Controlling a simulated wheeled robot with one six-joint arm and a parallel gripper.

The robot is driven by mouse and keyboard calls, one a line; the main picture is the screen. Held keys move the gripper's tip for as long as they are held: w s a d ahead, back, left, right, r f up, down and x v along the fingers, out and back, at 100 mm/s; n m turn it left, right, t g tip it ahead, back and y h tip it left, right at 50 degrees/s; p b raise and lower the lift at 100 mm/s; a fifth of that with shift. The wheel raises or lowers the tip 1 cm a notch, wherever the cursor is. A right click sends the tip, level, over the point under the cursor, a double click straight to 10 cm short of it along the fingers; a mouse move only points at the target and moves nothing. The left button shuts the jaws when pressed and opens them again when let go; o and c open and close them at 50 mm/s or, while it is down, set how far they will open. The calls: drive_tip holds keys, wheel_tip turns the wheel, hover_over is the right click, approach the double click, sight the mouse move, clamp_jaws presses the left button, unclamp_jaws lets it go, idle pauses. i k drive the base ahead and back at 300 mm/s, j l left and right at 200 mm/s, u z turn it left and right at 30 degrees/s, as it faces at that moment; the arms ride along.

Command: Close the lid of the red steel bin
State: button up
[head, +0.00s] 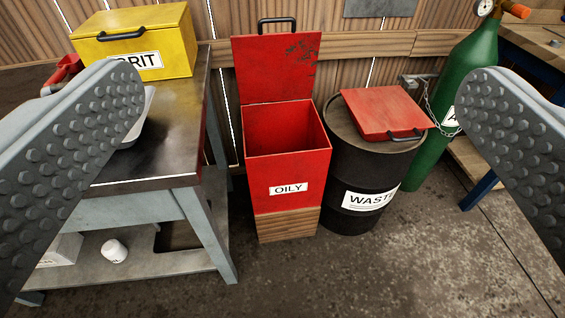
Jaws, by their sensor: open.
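The red steel bin (287,172), labelled OILY, stands on a wooden block in the middle of the head view. Its lid (277,68) is open and stands upright at the back edge, with a black handle (277,25) along its top. The bin's inside is visible and looks empty. My gripper (304,92) is open, with one studded finger at the left and one at the right of the view. Both fingers are close to the camera, and the bin shows in the gap between them, touching neither.
A metal workbench (158,163) with a yellow GRIT box (172,40) stands left of the bin. A black WASTE drum (365,165) with a red lid (383,112) stands close on the right. A green gas cylinder (462,95) is chained beyond it. The floor in front is clear.

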sight(280, 66)
drive_tip(key=i+l+u, duration=0.35)
drive_tip(key=i+l, duration=0.35)
